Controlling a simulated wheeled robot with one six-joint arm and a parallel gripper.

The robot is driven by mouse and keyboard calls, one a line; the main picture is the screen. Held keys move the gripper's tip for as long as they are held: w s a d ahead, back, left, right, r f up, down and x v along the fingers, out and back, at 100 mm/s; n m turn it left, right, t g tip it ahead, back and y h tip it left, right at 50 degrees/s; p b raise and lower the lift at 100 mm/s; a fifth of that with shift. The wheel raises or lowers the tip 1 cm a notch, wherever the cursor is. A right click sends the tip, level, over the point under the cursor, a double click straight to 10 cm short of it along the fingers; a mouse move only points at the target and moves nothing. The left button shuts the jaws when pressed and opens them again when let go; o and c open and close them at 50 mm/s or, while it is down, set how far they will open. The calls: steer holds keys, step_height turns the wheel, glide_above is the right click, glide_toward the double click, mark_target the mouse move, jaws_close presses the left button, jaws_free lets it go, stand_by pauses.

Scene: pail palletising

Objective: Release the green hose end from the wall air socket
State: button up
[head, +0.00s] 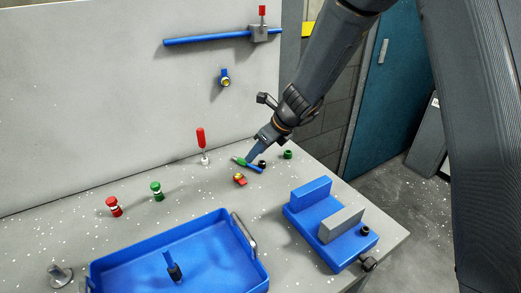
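A small blue-and-brass fitting (224,77), which looks like the wall air socket, sits on the grey upright panel. I see no green hose end in it and no hose running from it. A small piece with a green end (239,160) and a blue part lies on the bench; I cannot tell if it is the hose end. My gripper (252,158) points down at this piece, well below and right of the socket. Its fingertips overlap the piece in the picture; contact and the gap between the fingers are unclear.
A blue pipe (210,38) with a red-handled valve is on the panel above. The bench carries red (114,206) and green (157,190) fittings, a red-handled upright piece (200,140), a blue tray (110,267) and a blue vise (312,194). The bench's left rear is clear.

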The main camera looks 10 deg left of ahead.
mark_target(246, 164)
steer(key=shift+x, duration=2.9)
jaws_close()
